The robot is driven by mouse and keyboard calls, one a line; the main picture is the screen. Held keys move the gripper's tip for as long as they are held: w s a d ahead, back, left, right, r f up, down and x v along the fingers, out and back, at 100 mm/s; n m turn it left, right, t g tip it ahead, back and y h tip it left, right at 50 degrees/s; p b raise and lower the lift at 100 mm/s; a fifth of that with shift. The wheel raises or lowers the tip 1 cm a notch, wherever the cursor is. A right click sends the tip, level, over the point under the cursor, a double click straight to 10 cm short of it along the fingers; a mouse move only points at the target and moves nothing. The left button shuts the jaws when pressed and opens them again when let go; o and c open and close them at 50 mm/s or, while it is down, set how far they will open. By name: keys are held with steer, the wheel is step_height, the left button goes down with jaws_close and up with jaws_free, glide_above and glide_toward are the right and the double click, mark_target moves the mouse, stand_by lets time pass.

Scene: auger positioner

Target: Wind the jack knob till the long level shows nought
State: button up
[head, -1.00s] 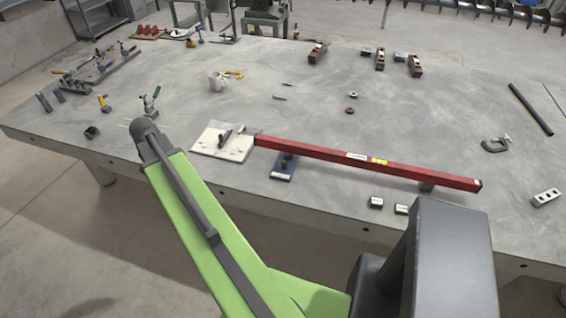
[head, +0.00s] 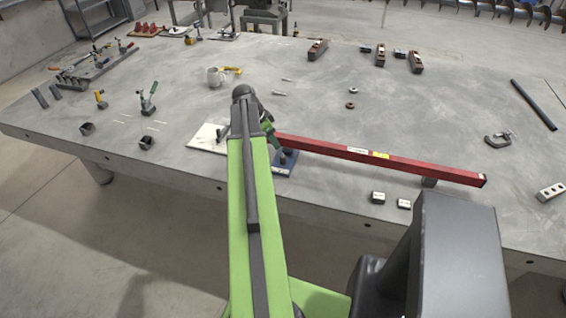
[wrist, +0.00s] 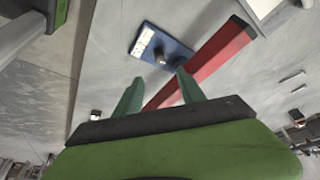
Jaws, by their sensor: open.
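The long red level (head: 410,166) lies across the front of the table, and also shows in the wrist view (wrist: 215,55). Its yellow vial (head: 381,155) is too small to read. The blue jack base (head: 285,168) is near the level's left end, partly hidden by my arm. In the wrist view, the blue base (wrist: 175,47) carries a white label and a small dark knob (wrist: 160,57). In the head view my gripper (head: 274,140) is above the table beside the jack.
A white plate (head: 203,137) lies left of the jack, partly behind my arm. A clamp (head: 497,140) and dark bar (head: 533,104) lie at the right. The table's middle is mostly clear.

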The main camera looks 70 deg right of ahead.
mark_target(283, 157)
steer(key=b+x, duration=1)
steer(key=x, duration=0.3)
steer(key=shift+r, duration=0.1)
steer(key=shift+c, duration=0.4)
jaws_close()
